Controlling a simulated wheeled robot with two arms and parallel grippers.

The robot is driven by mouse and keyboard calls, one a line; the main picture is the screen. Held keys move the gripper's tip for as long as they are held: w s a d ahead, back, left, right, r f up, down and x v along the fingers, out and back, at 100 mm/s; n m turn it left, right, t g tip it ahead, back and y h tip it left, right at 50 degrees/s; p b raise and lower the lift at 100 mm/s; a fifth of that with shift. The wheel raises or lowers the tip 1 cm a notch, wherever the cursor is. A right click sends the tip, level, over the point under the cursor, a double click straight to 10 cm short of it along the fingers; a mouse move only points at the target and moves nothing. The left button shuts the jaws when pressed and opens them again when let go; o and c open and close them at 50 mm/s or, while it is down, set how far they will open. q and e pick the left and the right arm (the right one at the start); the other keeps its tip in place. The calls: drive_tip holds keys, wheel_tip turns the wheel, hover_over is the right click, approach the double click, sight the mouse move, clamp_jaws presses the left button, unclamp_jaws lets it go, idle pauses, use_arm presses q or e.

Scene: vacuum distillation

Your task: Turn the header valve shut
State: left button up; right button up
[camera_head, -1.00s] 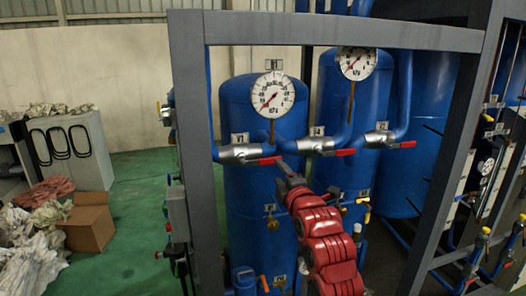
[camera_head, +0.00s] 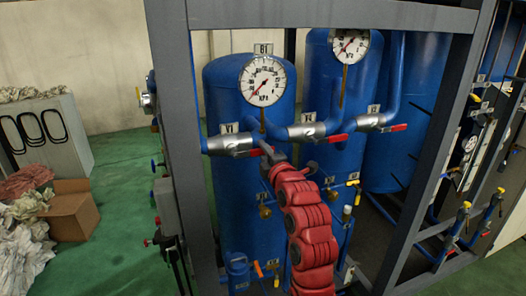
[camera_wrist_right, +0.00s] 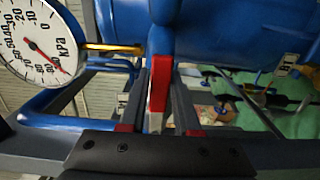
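The header pipe crosses the frame with several grey valves with red lever handles. The leftmost valve (camera_head: 229,145), tagged V1, is the one at my right gripper (camera_head: 267,149). Its red handle (camera_head: 256,152) points right and is mostly covered by the gripper in the head view. In the right wrist view the red handle (camera_wrist_right: 160,82) lies lengthwise between the two dark fingers of my right gripper (camera_wrist_right: 161,95). Whether the fingers press on it is not clear. My left gripper is not in view.
A pressure gauge (camera_head: 263,80) stands just above the gripper and also shows in the right wrist view (camera_wrist_right: 32,42). Blue tanks (camera_head: 335,95) stand behind. A grey frame post (camera_head: 181,130) is at left.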

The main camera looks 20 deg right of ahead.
clamp_jaws()
idle(1.1)
